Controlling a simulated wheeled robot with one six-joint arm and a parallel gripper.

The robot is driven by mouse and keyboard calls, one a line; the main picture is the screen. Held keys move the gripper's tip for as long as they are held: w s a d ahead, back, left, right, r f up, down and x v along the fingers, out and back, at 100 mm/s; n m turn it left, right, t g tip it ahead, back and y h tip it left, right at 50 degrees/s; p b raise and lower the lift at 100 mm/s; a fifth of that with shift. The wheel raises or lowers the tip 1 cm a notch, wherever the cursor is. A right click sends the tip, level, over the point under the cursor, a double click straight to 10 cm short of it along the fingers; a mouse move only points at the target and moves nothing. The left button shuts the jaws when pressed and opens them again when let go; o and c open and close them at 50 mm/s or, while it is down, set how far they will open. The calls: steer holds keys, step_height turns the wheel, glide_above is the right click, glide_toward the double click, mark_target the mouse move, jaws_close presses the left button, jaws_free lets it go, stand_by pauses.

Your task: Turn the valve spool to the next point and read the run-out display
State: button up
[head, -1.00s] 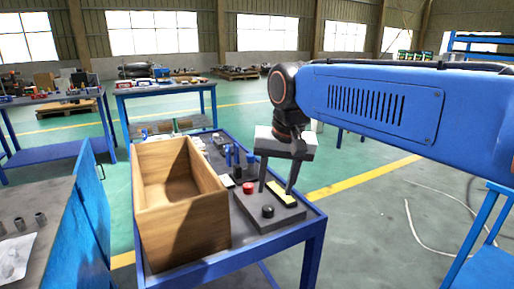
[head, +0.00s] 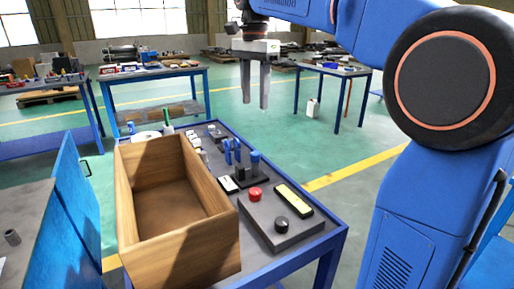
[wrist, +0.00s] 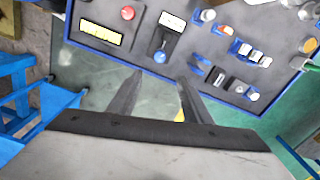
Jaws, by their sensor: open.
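My gripper (head: 255,103) is open and empty, its fingers pointing down above the far side of the blue cart. In the wrist view the fingertips (wrist: 161,80) are near a dark stand (wrist: 153,44) but apart from it. That stand has a blue round part (wrist: 160,56) and a small white panel (wrist: 172,21). In the head view it stands behind the grey box, with a blue upright part (head: 255,163) and a white panel (head: 228,185). I cannot tell for sure which part is the valve spool, and no reading on the panel is legible.
A grey box with a red button (head: 255,194), black knob (head: 281,224) and yellow strip (head: 293,199) lies at the cart's near right. An open wooden crate (head: 227,224) fills the left. Blue holders (head: 229,150) and small parts stand behind. Green floor is free beyond.

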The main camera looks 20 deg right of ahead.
mark_target(255, 153)
step_height(255, 153, down, 17)
steer(key=shift+f, duration=0.1)
stand_by(0.5)
steer(key=shift+c, duration=0.7)
steer(key=c, duration=0.9)
